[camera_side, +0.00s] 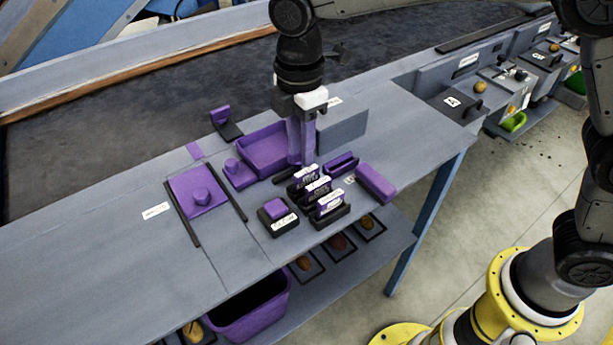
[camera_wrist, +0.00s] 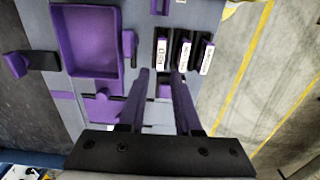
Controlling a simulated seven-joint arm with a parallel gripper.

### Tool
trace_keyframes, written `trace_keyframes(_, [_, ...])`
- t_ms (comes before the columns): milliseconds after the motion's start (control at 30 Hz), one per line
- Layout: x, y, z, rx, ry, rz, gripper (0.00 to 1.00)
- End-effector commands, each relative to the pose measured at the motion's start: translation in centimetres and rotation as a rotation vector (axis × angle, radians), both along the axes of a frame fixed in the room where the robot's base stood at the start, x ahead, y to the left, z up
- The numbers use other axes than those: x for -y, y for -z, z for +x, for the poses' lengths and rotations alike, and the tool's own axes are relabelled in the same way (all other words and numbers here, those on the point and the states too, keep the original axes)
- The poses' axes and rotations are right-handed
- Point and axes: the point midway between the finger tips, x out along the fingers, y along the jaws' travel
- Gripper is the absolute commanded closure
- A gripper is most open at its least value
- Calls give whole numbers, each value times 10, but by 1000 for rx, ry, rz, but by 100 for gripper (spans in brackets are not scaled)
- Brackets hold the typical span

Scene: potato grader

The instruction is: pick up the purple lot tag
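Three purple tags with white printed labels stand in black slotted holders. In the side view, the rear tag (camera_side: 305,174), middle tag (camera_side: 318,186) and front tag (camera_side: 330,202) form a row. The wrist view shows the left one (camera_wrist: 162,54), middle one (camera_wrist: 184,56) and right one (camera_wrist: 207,57). I cannot tell which is the lot tag; the print is too small. My gripper (camera_side: 302,162) points down just behind the row in the side view. Its purple fingers (camera_wrist: 162,73) are apart in the wrist view, with no object visibly held.
A purple tray (camera_side: 269,150) stands behind the tags. A black block with a purple top (camera_side: 275,208) is at their left, a purple block (camera_side: 375,183) at their right. A knobbed purple plate (camera_side: 199,191) lies between black rails. The bench's left end is clear.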

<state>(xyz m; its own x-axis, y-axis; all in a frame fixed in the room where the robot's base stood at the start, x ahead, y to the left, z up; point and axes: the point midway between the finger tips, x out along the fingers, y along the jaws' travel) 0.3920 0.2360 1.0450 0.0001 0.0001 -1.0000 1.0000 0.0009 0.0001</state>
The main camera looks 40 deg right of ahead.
Motion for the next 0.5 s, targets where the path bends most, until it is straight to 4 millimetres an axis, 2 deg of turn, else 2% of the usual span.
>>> trace_keyframes(100, [1, 13, 0, -2, 1, -1, 68])
trace_keyframes(267, [2, 22, 0, -2, 1, -1, 68])
trace_keyframes(500, [12, 55, -1, -4, 1, -2, 68])
